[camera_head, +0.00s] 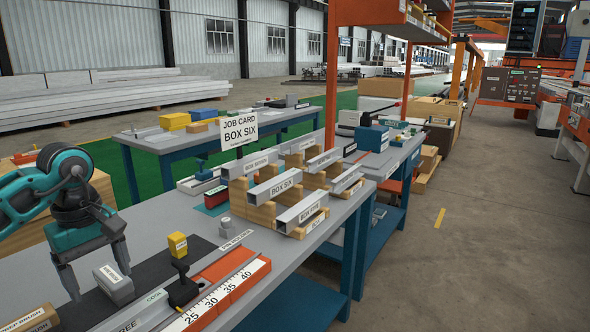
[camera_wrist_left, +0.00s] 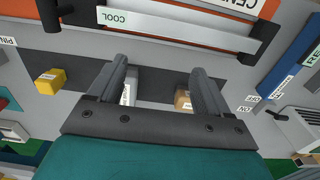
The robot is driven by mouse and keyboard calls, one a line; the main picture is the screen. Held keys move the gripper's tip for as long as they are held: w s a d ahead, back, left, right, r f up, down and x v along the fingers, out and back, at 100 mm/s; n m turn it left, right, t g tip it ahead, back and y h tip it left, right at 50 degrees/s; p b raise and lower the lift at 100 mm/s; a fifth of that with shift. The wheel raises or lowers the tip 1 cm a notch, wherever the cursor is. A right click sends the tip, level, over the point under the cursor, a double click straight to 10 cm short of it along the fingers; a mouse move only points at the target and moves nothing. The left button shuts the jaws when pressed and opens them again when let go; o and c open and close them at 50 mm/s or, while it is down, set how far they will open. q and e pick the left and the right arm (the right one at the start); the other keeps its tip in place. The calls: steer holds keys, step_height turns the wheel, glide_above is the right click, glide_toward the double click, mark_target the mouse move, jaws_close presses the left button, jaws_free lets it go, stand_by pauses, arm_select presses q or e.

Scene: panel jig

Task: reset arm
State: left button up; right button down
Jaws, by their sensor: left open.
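My left gripper (camera_head: 97,282) is open, fingers pointing down over the grey bench (camera_head: 180,215) at the left front. It also shows in the left wrist view (camera_wrist_left: 158,72), with its two grey fingers apart and nothing gripped between them. A small grey labelled block (camera_head: 113,286) stands close to one finger; I cannot tell whether they touch. In the wrist view a pale block (camera_wrist_left: 128,93) and a brown block (camera_wrist_left: 183,99) show beyond the fingers. My right gripper is not in view.
A job card reading BOX SIX (camera_head: 239,129) stands behind labelled metal bars on wooden blocks (camera_head: 262,214). A bar labelled COOL (camera_wrist_left: 180,27) lies near the fingertips.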

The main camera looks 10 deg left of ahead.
arm_select(q)
steer(key=d+f+h, duration=0.1)
steer(key=d, duration=0.3)
steer(key=d+f+h, duration=0.1)
steer(key=d, duration=0.2)
steer(key=shift+s+f+h+p, duration=0.3)
steer(key=shift+s+f, duration=0.05)
steer(key=shift+s, duration=0.05)
steer(key=s+d+r+n+t+h+p, duration=0.15)
steer(key=d+n+t+h, duration=0.25)
steer(key=d+n+h, duration=1.55)
step_height(320, 180, down, 7)
steer(key=a+n+t+y+p, duration=0.25)
steer(key=n+t+y, duration=1.1)
steer(key=n, duration=0.95)
steer(key=s+a+f+n+g+y+p, duration=0.1)
steer(key=s+a+f+n+g+y, duration=0.2)
steer(key=s+f+n+g+y, duration=0.3)
steer(key=s+f+n, duration=0.5)
steer(key=f+n, duration=0.3)
steer(key=shift+s+a+f, duration=0.15)
steer(key=shift+s+f, duration=0.15)
steer(key=shift+f, duration=0.1)
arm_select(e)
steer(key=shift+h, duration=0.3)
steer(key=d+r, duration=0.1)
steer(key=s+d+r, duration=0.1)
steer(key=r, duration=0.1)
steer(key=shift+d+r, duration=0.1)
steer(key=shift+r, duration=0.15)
